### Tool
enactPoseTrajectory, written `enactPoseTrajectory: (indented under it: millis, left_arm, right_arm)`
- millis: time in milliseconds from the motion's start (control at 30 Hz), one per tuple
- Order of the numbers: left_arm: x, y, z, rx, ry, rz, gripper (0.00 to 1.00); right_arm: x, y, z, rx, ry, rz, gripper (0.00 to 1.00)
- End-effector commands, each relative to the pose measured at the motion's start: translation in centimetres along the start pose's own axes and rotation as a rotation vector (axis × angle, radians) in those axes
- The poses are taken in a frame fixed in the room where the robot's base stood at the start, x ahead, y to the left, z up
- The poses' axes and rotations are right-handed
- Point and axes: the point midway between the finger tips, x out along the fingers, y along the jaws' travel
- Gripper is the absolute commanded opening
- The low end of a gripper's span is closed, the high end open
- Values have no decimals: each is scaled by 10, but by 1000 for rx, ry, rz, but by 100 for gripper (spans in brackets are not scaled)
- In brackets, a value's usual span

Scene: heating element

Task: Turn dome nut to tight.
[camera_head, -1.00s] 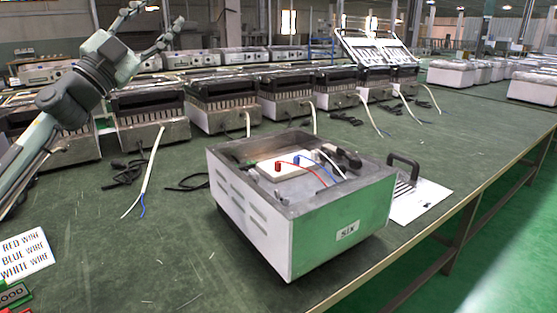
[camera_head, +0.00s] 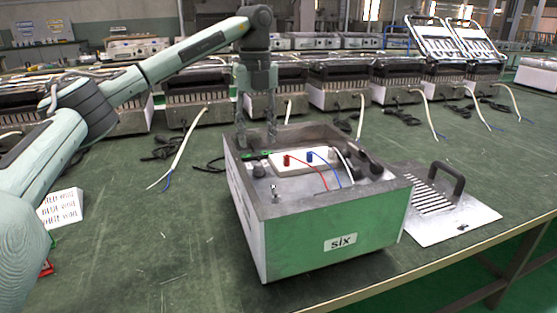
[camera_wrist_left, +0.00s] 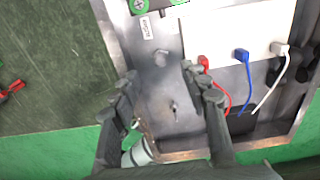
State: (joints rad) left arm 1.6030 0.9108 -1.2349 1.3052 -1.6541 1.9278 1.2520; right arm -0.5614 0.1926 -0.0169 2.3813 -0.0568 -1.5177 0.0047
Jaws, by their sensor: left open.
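The open heater box labelled "six" (camera_head: 330,236) stands on the bench, and its metal floor (camera_wrist_left: 208,97) shows in the left wrist view. A small rounded metal piece, seemingly the dome nut (camera_wrist_left: 162,58), sits on that floor; in the head view it shows near the box's left wall (camera_head: 259,171). A thin upright metal stud (camera_wrist_left: 174,105) is nearby. My left gripper (camera_head: 256,137) points down over the box's back left part. In the left wrist view its open, empty fingertips (camera_wrist_left: 163,77) lie either side of the nut; contact is not visible. My right gripper is out of view.
A white terminal block (camera_head: 306,162) with red, blue and white wires sits inside the box. A slotted cover plate with handle (camera_head: 440,204) lies to the right. Other heaters (camera_head: 273,98) with loose cables line the back. A wire-label card (camera_head: 62,207) is at left.

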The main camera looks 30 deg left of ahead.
Motion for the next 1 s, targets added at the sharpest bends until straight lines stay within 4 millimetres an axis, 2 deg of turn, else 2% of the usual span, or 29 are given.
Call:
enactPoseTrajectory:
  millis: [200,400,767,833,1000]
  left_arm:
    - [37,0,-1,3,4,1,45]
    - [63,-1,-1,3,3,-2,45]
    - [71,-2,-2,5,3,-5,45]
    - [71,-2,-2,5,3,-5,40]
    - [71,-2,-2,5,3,-5,19]
  right_arm:
    - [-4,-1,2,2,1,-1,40]
    - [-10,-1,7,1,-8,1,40]
    - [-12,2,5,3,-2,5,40]
    - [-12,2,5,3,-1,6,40]
    - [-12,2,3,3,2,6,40]
